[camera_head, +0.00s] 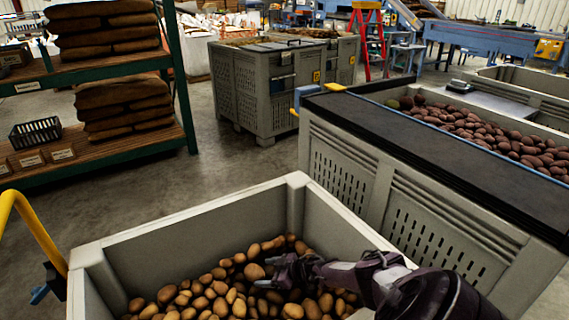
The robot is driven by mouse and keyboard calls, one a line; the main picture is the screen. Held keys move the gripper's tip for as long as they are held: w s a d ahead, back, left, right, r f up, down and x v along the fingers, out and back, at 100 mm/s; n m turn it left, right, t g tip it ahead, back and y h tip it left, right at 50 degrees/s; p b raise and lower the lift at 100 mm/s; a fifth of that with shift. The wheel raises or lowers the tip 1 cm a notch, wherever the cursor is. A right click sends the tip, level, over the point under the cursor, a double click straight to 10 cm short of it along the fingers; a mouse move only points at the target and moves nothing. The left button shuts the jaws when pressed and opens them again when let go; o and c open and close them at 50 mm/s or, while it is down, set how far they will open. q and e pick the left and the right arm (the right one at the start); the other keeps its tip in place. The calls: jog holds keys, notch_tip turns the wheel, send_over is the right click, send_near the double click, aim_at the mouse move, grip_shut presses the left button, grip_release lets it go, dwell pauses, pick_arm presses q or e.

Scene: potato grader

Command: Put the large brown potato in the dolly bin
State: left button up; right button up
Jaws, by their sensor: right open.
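The near grey bin (180,232), beside a yellow handle (33,230), holds many small brown potatoes; I take it for the dolly bin. A larger brown potato (254,272) lies on the pile inside it. My right gripper (266,272) is low in this bin, just right of that potato. Its dark jaws are open and appear empty. I cannot tell whether a finger touches the potato. My right arm comes in from the lower right and hides part of the pile and the near wall. My left gripper is out of view.
A black-edged grader table (430,135) with reddish potatoes (480,130) stands at the right, close to the bin. Another grey bin (262,90) stands behind. A green shelf rack (185,80) with sacks (122,105) is at the left. Open floor (150,200) lies between.

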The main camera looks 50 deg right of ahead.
jog(key=p+v, duration=0.1)
jog(key=v, duration=0.3)
jog(key=shift+r+p, duration=0.25)
jog(key=shift+p, duration=0.05)
jog(key=p+v, duration=0.1)
jog(key=v, duration=0.3)
jog(key=shift+s+f, duration=0.15)
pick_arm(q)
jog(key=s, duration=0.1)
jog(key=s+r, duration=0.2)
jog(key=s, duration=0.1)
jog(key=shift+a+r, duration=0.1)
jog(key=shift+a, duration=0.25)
pick_arm(e)
jog(key=shift+s+d+r, duration=0.2)
jog(key=shift+s, duration=0.2)
